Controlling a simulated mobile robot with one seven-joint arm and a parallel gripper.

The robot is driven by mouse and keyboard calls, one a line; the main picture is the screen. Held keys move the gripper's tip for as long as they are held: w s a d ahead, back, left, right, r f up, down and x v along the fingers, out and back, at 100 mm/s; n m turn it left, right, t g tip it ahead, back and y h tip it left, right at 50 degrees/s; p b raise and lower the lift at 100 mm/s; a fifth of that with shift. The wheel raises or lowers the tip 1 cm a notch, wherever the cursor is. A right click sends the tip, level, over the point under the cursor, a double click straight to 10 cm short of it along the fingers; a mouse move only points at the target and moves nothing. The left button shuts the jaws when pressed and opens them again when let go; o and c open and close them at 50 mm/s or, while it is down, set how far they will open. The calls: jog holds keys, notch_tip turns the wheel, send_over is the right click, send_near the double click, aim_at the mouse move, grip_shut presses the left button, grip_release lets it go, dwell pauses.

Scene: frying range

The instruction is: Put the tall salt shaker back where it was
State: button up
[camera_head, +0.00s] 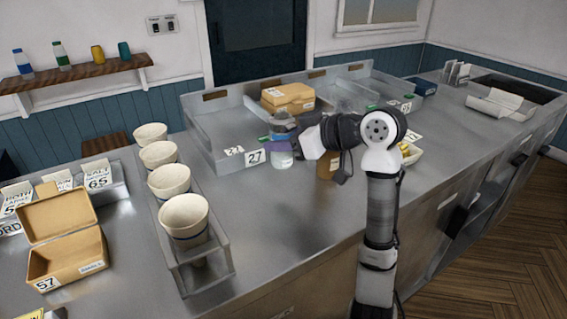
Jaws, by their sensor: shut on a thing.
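My gripper (280,139) is over the metal counter in front of the divided metal tray (214,150), near its label 27. It is shut on a pale, whitish container (281,160), which appears to be the tall salt shaker. The shaker looks upright, and its lower part shows below the fingers. Its top is hidden by the gripper, and I cannot tell whether its base touches the counter. My arm comes in from the right and hides part of the counter behind it.
A brown container (327,167) stands close to the right of the gripper. A rack (217,262) of several paper cups is at left, beside an open box (65,263) labelled 57. A closed box (288,97) sits in the tray. The counter's front middle is clear.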

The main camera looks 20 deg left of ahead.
aim_at(292, 165)
jog(key=shift+f, duration=3.2)
jog(key=shift+f, duration=0.2)
jog(key=o, duration=1.3)
jog(key=shift+r, duration=0.15)
jog(key=b+v, duration=0.2)
jog(key=v, duration=1)
